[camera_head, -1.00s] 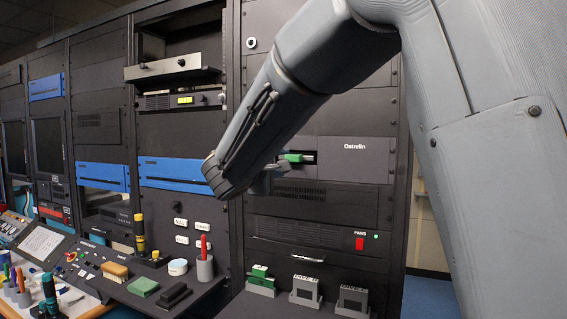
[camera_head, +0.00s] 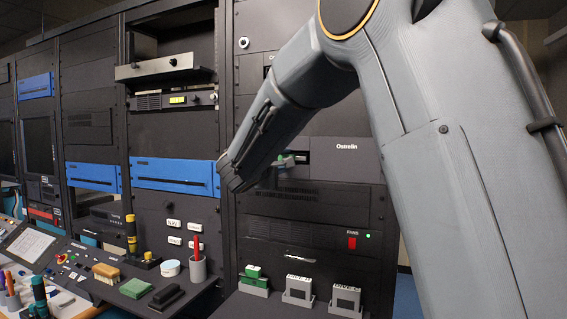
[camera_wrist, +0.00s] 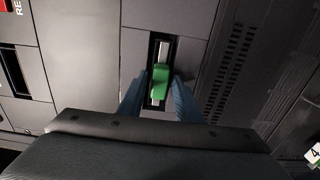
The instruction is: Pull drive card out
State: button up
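The drive card shows a green handle (camera_wrist: 160,84) in the wrist view, at a narrow dark slot with a pale strip inside. My gripper (camera_wrist: 160,92) has one bluish finger on each side of the handle. The fingers look open, with narrow dark gaps beside the handle; contact cannot be made out clearly. In the head view, my gripper (camera_head: 292,162) is at the slot of the grey "Ostrelin" unit (camera_head: 345,160) and partly covers the green handle. How far the card sits in the slot is hard to tell.
Below the unit, a shelf holds a green-topped holder (camera_head: 254,279) and two grey holders (camera_head: 298,289) (camera_head: 345,298). A desk to the left carries a cup with a red pen (camera_head: 198,268), a green block (camera_head: 135,288) and a brush (camera_head: 106,273). Blue panels (camera_head: 176,176) stand beside my arm.

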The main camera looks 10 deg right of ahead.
grip_shut()
jog(key=b+v, duration=0.3)
jog(key=v, duration=0.3)
dwell(1.4)
jog(key=shift+s+a, duration=0.15)
jog(key=shift+a, duration=0.05)
jog(key=b+v, duration=0.2)
jog(key=shift+s+a, duration=0.2)
jog(key=shift+s, duration=0.1)
dwell(0.3)
